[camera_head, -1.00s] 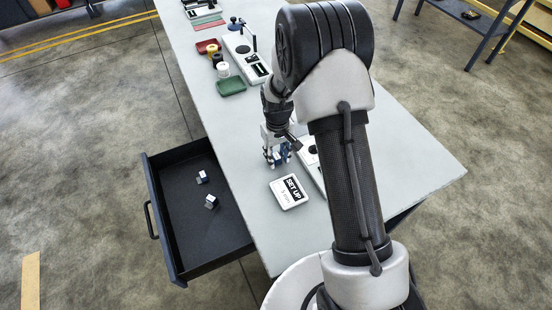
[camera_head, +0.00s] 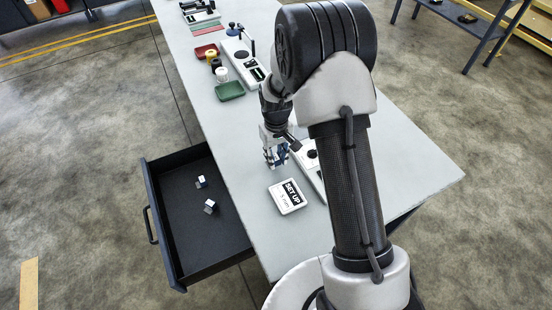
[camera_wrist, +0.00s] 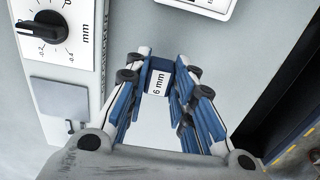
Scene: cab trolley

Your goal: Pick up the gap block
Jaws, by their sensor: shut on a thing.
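The gap block (camera_wrist: 158,83) is a small blue block with a white face marked "6 mm", seen in the wrist view. My gripper (camera_wrist: 160,73) is shut on it, with the blue-padded fingers on its two sides. In the head view my gripper (camera_head: 275,157) is low over the pale table near its left edge, and the block is hard to make out between the fingers. I cannot tell whether the block is clear of the tabletop. Two more small blocks, one (camera_head: 201,182) and another (camera_head: 210,206), lie in the open drawer.
The dark drawer (camera_head: 178,243) juts out left of the table (camera_head: 420,165).

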